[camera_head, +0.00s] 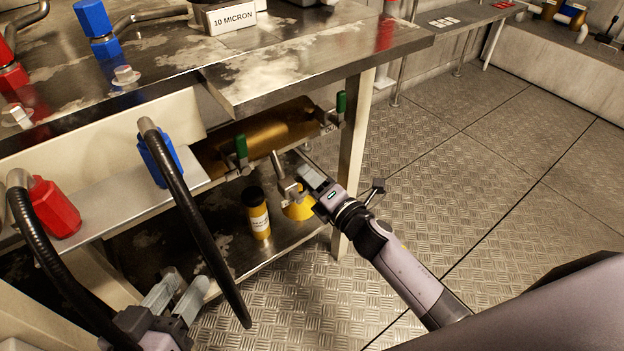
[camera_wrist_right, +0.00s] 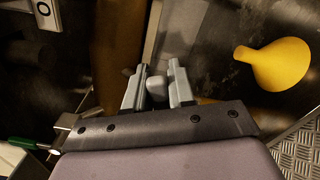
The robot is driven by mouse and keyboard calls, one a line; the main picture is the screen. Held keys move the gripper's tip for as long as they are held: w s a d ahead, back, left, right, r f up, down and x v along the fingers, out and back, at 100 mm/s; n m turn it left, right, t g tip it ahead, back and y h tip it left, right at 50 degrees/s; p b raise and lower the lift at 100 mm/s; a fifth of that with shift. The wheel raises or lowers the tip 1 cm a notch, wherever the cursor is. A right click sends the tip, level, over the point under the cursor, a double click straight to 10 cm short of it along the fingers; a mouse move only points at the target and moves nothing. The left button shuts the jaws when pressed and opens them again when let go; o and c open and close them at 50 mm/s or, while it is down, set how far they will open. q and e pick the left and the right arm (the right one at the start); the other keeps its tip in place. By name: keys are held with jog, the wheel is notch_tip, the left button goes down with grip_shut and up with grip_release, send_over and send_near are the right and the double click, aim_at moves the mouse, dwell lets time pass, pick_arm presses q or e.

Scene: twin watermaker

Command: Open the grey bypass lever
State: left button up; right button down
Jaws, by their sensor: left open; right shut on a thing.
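The grey bypass lever (camera_head: 280,165) shows in the head view under the bench, beside the brass-coloured cylinder, partly hidden by my right gripper. My right gripper (camera_head: 309,179) reaches in from the right at the lever. In the right wrist view, a grey piece of the lever (camera_wrist_right: 156,88) sits between the two fingers of my right gripper (camera_wrist_right: 156,75), which are shut on it. The rest of the lever is hard to make out there. My left gripper (camera_head: 176,292) is at the lower left of the head view, open and empty, away from the lever.
Green-handled valves (camera_head: 241,148) flank the brass cylinder (camera_head: 268,133). A yellow bottle (camera_head: 260,222) and a yellow funnel (camera_head: 298,209) stand on the lower shelf; the funnel also shows in the wrist view (camera_wrist_right: 275,65). A black hose (camera_head: 190,215) hangs in front. A bench leg (camera_head: 352,150) stands close to my right gripper.

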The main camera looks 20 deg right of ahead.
jog(key=shift+s+a+r+n, duration=0.25)
jog(key=shift+a+r+n, duration=0.3)
jog(key=shift+n, duration=1.55)
jog(key=shift+s+a+r+n, duration=0.35)
jog(key=shift+a+n, duration=0.4)
jog(key=shift+n, duration=1.35)
jog(key=shift+s+a+r+n, duration=0.15)
jog(key=shift+a+r+n, duration=0.45)
jog(key=shift+n, duration=1.5)
jog(key=shift+a+f, duration=0.1)
jog(key=c, duration=1)
grip_release()
jog(key=shift+c, duration=0.2)
